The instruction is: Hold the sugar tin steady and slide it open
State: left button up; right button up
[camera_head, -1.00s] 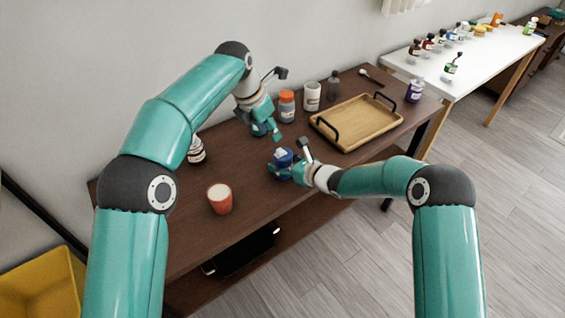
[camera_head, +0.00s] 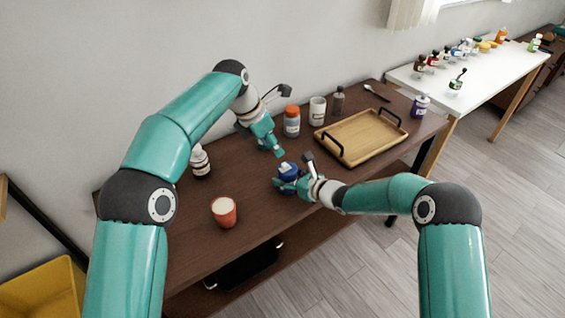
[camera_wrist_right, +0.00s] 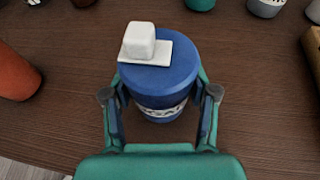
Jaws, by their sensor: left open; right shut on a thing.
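The sugar tin (camera_head: 288,172) is a blue round tin standing on the brown table. In the right wrist view the tin (camera_wrist_right: 161,88) shows a blue top with a white block on a thin white plate (camera_wrist_right: 146,46) and part of a label on its side. My right gripper (camera_head: 290,187) is shut around the tin's body from the front right; in the wrist view its fingers (camera_wrist_right: 161,98) press on both sides. My left gripper (camera_head: 272,143) is open and empty, above the table behind and left of the tin, apart from it.
A wooden tray (camera_head: 362,136) with black handles lies to the right. An orange-capped jar (camera_head: 291,122), a white jar (camera_head: 317,111) and a dark bottle (camera_head: 338,101) stand behind.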

aim_at(284, 165)
pick_arm(q)
jog(key=x, duration=0.9)
jog(key=shift+f, duration=0.1)
jog(key=shift+c, duration=0.2)
grip_shut()
